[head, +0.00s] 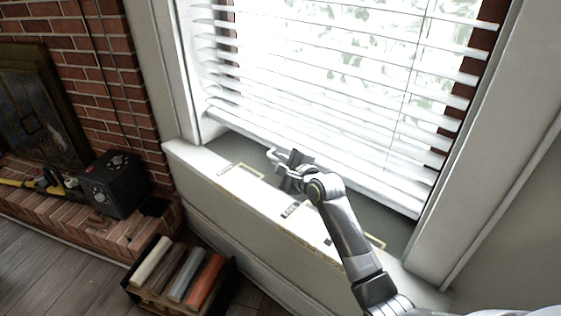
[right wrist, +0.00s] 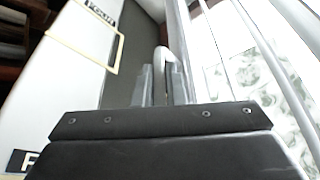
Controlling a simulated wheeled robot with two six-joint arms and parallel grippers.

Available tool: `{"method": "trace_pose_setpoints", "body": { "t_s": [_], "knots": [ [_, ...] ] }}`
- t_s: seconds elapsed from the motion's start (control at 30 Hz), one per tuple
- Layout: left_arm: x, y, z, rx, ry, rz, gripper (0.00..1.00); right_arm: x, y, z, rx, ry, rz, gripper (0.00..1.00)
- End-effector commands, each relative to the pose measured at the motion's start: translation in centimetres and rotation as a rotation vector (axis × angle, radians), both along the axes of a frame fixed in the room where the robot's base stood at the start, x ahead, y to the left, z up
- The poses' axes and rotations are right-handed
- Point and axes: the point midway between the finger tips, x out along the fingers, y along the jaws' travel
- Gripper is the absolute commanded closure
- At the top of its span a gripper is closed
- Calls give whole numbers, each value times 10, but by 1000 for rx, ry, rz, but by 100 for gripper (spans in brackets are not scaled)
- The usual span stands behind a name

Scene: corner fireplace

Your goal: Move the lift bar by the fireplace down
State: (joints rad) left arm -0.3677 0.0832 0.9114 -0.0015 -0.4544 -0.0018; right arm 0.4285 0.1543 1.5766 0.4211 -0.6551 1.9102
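The window blind (head: 330,75) has white slats and hangs low in the window. A pale curved bar (head: 272,154), which I take for the lift bar, shows at the blind's lower edge. My right gripper (head: 288,162) is at this bar, just above the window sill. In the right wrist view the bar's pale rounded end (right wrist: 162,58) stands between the two close-set fingers (right wrist: 161,85) and fills the narrow gap, so the gripper looks shut on it. The fingers hide part of the bar. My left gripper is not in view.
The sill (head: 228,182) below bears labels and yellow outlines. A brick fireplace (head: 100,75) is at the left, with a black box (head: 113,185) on its hearth. A dark crate (head: 218,298) with coloured rolls stands on the floor. The right window frame (head: 470,160) is close by.

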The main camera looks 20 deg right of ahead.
Motion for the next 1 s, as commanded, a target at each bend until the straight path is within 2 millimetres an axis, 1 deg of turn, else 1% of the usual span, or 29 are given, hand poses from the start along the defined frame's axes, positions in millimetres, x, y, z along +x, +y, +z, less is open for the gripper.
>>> {"method": "trace_pose_setpoints", "body": {
  "t_s": [0.27,0.37,0.5,0.63,0.97,1.0],
  "knots": [
    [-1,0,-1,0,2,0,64,0,0,-2,1,1,0,100],
    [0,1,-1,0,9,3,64,0,0,-13,2,5,1,100],
    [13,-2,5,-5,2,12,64,0,1,-35,4,5,1,100],
    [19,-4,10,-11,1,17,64,-1,0,-47,3,5,0,100],
    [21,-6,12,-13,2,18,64,-1,0,-50,1,3,-1,100],
    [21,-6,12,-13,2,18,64,-1,0,-50,1,3,-1,87]
  ]
}}
